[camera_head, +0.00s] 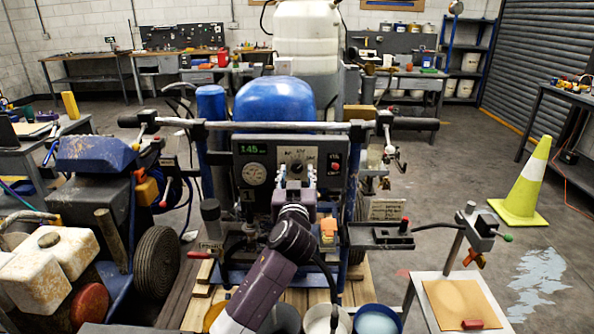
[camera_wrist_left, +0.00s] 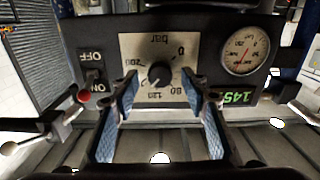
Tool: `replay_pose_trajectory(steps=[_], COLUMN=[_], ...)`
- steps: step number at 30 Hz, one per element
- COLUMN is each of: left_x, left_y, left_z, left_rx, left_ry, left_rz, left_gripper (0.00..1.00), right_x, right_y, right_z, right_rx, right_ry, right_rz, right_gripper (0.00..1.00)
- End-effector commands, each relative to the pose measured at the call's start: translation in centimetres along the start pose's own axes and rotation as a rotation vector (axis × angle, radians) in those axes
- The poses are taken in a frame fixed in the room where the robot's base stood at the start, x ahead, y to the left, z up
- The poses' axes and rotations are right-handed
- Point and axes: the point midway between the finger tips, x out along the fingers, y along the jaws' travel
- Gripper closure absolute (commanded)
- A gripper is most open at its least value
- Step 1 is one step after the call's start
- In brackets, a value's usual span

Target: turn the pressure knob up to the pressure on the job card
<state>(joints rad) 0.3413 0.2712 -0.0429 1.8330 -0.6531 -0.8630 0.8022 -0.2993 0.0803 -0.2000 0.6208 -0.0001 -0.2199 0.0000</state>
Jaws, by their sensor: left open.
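The pressure knob (camera_head: 297,166) is a small black dial on a pale scale plate in the middle of the dark control panel (camera_head: 332,150). In the left wrist view the scene is upside down, and the knob (camera_wrist_left: 160,75) sits on a plate marked bar, with numbers around it. My left gripper (camera_head: 296,172) is open in front of the panel. Its blue-padded fingertips (camera_wrist_left: 160,84) are spread on either side of the knob, with visible gaps; contact is not seen. The green display (camera_wrist_left: 236,97) reads 145. I cannot pick out the job card for sure.
The panel also carries a round gauge (camera_head: 254,173) and an ON/OFF switch (camera_wrist_left: 94,80) beside a red button (camera_wrist_left: 84,97). A handlebar (camera_head: 340,126) runs above it. Buckets (camera_head: 377,320) stand low in front, and a yellow cone (camera_head: 526,185) stands at right.

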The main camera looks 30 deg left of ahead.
Motion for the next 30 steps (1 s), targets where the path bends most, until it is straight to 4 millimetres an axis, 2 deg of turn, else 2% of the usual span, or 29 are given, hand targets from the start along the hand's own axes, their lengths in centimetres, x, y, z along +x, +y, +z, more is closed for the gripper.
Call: replay_pose_trajectory(steps=[4, 12, 24, 30], left_x=[0.95, 1.08, 1.06, 1.05], left_y=[-0.05, -0.03, -0.04, -0.01], left_z=[-0.01, 0.06, 0.08, -0.02], left_rx=[0.001, 0.0, 0.001, 0.061], left_ry=[-0.001, -0.001, -0.001, -0.001], left_rz=[-0.001, 0.0, 0.0, 0.0], left_gripper=[0.58, 0.58, 1.0, 1.0], right_x=[-0.17, -0.15, -0.15, -0.49], right_y=[0.0, 0.0, -0.01, -0.01], right_z=[-0.05, -0.04, 0.0, -0.01], right_rx=[0.0, 0.0, 0.0, 0.0], right_ry=[0.001, 0.0, 0.0, -0.001], right_rz=[0.0, 0.0, 0.0, 0.0], right_gripper=[1.0, 1.0, 1.0, 1.0])
